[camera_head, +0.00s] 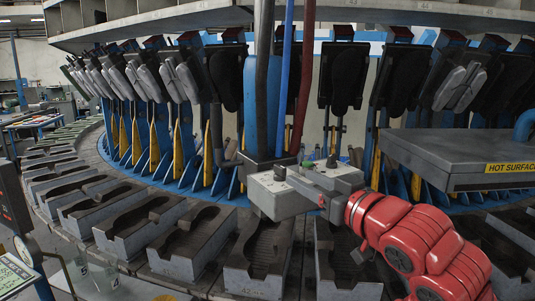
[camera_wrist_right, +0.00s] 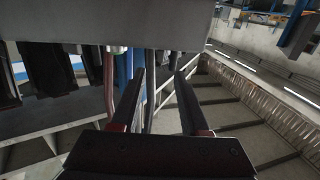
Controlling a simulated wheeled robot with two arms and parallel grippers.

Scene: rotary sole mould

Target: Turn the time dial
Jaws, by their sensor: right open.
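A light grey control box (camera_head: 285,197) stands at the front of the central column in the head view. Small knobs sit on its top: a black one (camera_head: 280,173) at the left and a green one (camera_head: 332,161) further right. I cannot tell which is the time dial. My right gripper (camera_head: 310,182) reaches over the box from the right, close to its top; contact cannot be told. In the right wrist view my gripper (camera_wrist_right: 162,66) has its two fingers apart with nothing clearly between them. A grey box surface (camera_wrist_right: 110,22) fills the top there. My left gripper is not in view.
Hoses and a blue pole (camera_head: 283,75) rise behind the box. Grey sole moulds (camera_head: 138,222) ring the front. Black mould holders (camera_head: 343,76) hang behind. A grey plate marked HOT SURFACE (camera_head: 440,152) juts in at the right, near my right arm.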

